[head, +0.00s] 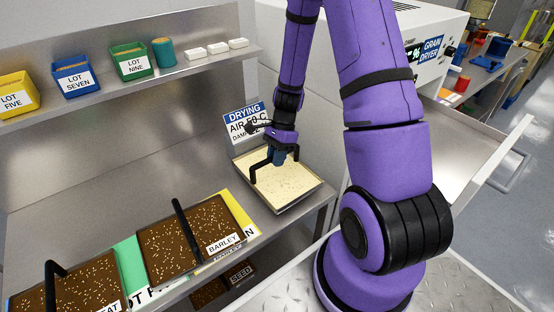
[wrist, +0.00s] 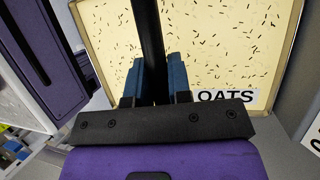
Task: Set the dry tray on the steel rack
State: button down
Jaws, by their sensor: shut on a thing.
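A pale, cream-coloured tray of grain (head: 290,186) is at the right end of the steel bench, below the drying sign. In the wrist view it bears the label OATS (wrist: 227,97) and dark seeds are scattered over its pale surface. My gripper (head: 278,155) is shut on the tray's black bar handle (wrist: 147,35), with a blue finger on each side of it. I cannot tell whether the tray rests on the bench or hangs just above it. The steel rack (head: 110,165) has an upper shelf and a lower bench surface.
Two dark brown trays, one labelled BARLEY (head: 190,240), stand at the left on coloured cards. Small bins, such as the green one (head: 132,62), line the upper shelf. The grain dryer (head: 425,60) stands behind my arm, with an open, empty drawer (head: 465,165) at right.

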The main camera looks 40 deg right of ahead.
jog(key=shift+s+a+f, duration=0.1)
jog(key=shift+s+f, duration=0.05)
jog(key=shift+f, duration=1.05)
jog(key=shift+f, duration=0.1)
jog(key=c, duration=1.1)
grip_release()
jog(key=shift+o, duration=0.2)
